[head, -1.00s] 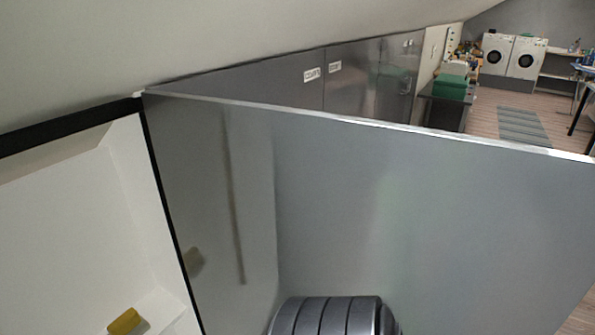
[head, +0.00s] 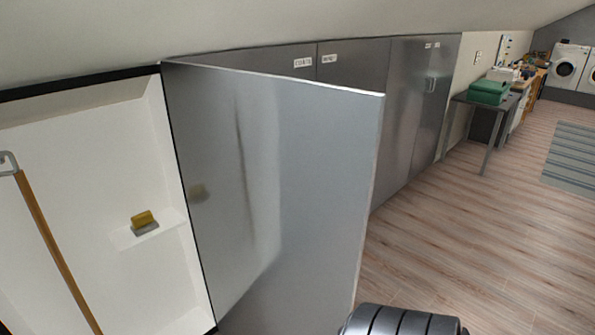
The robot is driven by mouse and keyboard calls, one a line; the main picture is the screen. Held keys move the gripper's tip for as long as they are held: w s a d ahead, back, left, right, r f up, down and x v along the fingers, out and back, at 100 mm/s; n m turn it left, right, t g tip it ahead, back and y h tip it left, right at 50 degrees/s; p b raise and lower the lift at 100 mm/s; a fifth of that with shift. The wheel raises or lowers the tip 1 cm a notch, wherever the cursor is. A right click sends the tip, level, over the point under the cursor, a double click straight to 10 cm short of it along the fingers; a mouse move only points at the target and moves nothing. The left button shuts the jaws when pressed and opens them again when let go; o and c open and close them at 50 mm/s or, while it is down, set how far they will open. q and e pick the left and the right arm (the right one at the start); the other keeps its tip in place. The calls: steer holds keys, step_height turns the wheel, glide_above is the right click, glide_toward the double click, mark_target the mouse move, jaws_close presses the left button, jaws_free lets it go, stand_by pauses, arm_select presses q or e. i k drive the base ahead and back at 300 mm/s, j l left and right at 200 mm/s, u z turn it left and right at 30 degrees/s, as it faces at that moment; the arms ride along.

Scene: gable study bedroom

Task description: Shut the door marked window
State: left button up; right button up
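A tall grey metal door (head: 310,170) stands open in the head view, hinged at the left beside a white cupboard interior (head: 80,190). Its free edge points out into the room. The face turned to me bears no readable mark, so I cannot tell whether it is the door marked window. Neither gripper shows. A dark ribbed part of my arm is at the bottom, near the door's lower free edge; I cannot tell whether it touches.
Inside the cupboard are a yellow sponge-like item (head: 142,218) on a small shelf and a wooden pole (head: 55,245). Closed grey doors (head: 355,110) with small labels run behind. A table (head: 490,105) with green boxes (head: 489,91) stands beyond. The wooden floor (head: 460,235) at right is clear.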

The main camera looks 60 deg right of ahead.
mark_target(278, 172)
steer(key=k+l, duration=0.15)
steer(key=l, duration=0.2)
steer(key=k+l, duration=0.15)
steer(key=l, duration=0.2)
steer(key=k+l, duration=0.2)
steer(key=l, duration=0.15)
steer(key=k+l, duration=0.15)
steer(key=l, duration=0.2)
steer(key=k+l, duration=0.15)
steer(key=l, duration=0.2)
steer(key=k+l, duration=0.15)
steer(key=l, duration=0.95)
steer(key=z, duration=0.05)
